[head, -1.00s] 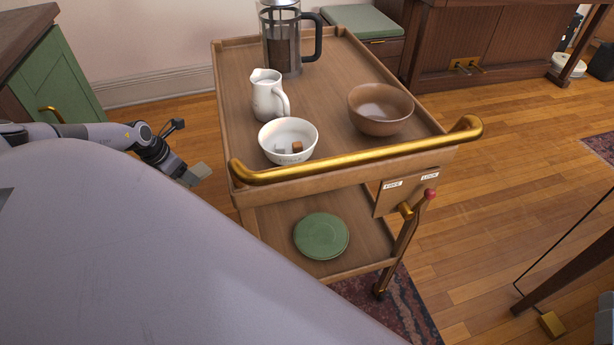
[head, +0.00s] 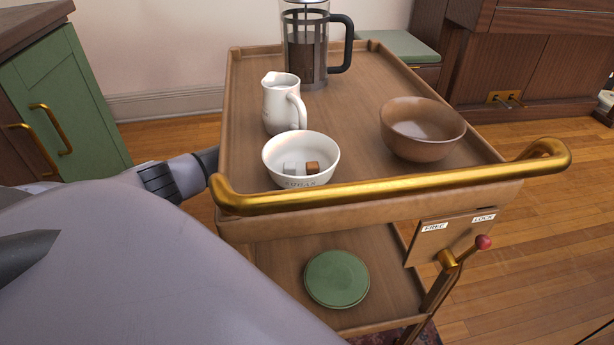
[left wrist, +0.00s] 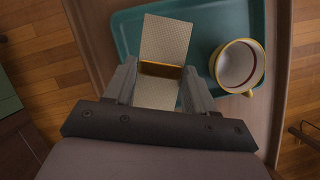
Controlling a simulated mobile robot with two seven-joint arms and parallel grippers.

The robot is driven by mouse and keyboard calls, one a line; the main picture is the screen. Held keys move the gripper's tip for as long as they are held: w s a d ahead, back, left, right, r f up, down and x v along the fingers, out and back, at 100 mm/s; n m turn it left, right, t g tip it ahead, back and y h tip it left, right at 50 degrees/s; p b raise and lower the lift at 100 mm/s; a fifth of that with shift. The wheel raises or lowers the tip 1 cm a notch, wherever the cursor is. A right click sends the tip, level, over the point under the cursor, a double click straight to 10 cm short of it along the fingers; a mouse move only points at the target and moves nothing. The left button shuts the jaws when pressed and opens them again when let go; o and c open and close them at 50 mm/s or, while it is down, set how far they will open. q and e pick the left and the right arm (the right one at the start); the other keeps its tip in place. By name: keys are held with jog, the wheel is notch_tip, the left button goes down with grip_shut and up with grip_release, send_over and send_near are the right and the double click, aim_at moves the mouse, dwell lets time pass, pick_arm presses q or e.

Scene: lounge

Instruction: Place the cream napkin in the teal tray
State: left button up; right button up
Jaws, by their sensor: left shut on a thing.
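In the head view my left arm reaches behind the cart's left side, and the gripper, napkin and tray are hidden. My right gripper is not in view.
The wooden cart (head: 345,110) has a brass handle (head: 400,187). Its top carries a sugar bowl (head: 276,157), jug (head: 281,108), brown bowl (head: 424,145) and French press (head: 306,62). Green plates (head: 337,279) lie below.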

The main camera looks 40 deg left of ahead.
pick_arm(q)
notch_tip(320, 180, down, 9)
jog(key=b, duration=0.4)
jog(key=shift+s, duration=0.1)
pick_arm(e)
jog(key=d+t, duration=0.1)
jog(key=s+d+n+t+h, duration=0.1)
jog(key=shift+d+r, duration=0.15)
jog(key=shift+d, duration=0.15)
pick_arm(q)
jog(key=o, duration=1.1)
